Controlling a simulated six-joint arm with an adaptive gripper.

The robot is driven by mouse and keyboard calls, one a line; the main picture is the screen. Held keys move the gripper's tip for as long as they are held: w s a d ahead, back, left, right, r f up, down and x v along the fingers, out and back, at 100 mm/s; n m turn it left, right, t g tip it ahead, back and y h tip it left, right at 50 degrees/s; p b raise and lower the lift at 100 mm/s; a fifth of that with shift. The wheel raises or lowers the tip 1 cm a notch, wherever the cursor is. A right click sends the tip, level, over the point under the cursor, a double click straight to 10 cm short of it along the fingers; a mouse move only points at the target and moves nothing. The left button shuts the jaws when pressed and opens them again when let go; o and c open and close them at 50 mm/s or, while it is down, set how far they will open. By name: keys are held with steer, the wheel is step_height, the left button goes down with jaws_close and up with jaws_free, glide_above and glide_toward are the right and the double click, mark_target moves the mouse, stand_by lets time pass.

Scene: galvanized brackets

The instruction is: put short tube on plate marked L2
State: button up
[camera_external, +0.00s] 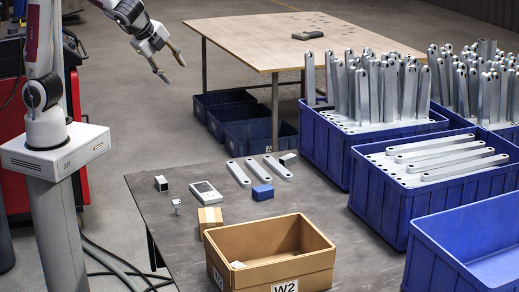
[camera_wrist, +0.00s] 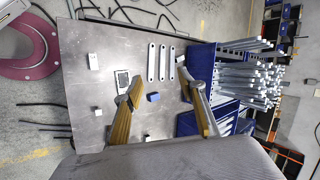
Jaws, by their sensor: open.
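My gripper (camera_external: 174,72) is open and empty, raised high above the floor behind the dark table. In the wrist view its yellow-padded fingers (camera_wrist: 163,88) are spread wide, with the table well beyond them. A short square tube with a dark open end (camera_external: 161,183) lies at the table's left; it seems to be the light block (camera_wrist: 93,61) in the wrist view. Another short dark-ended piece (camera_external: 288,159) lies near the back right. A flat light plate with a dark-framed face (camera_external: 205,192) lies near the left tube and also shows in the wrist view (camera_wrist: 121,81). I cannot read an L2 marking.
Three flat brackets (camera_external: 238,174) and a blue block (camera_external: 262,192) lie mid-table. Blue crates of brackets (camera_external: 372,150) stand at the right.

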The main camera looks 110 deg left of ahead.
steer(key=w+a+f+m+y, duration=0.2)
steer(key=w+a+f+m, duration=0.2)
steer(key=w+a+f, duration=0.35)
steer(key=w+a+f+m+y, duration=0.3)
steer(key=w+a+f+m, duration=0.15)
steer(key=w+a, duration=0.45)
steer(key=w+a+f+m+t, duration=0.1)
steer(key=w+a+f+m, duration=0.25)
steer(key=a+f, duration=0.45)
steer(key=m+t, duration=0.2)
steer(key=m, duration=0.3)
glide_toward(286, 158)
steer(key=shift+x, duration=1.05)
steer(key=shift+w+d+f, duration=0.1)
steer(key=shift+x, duration=1.3)
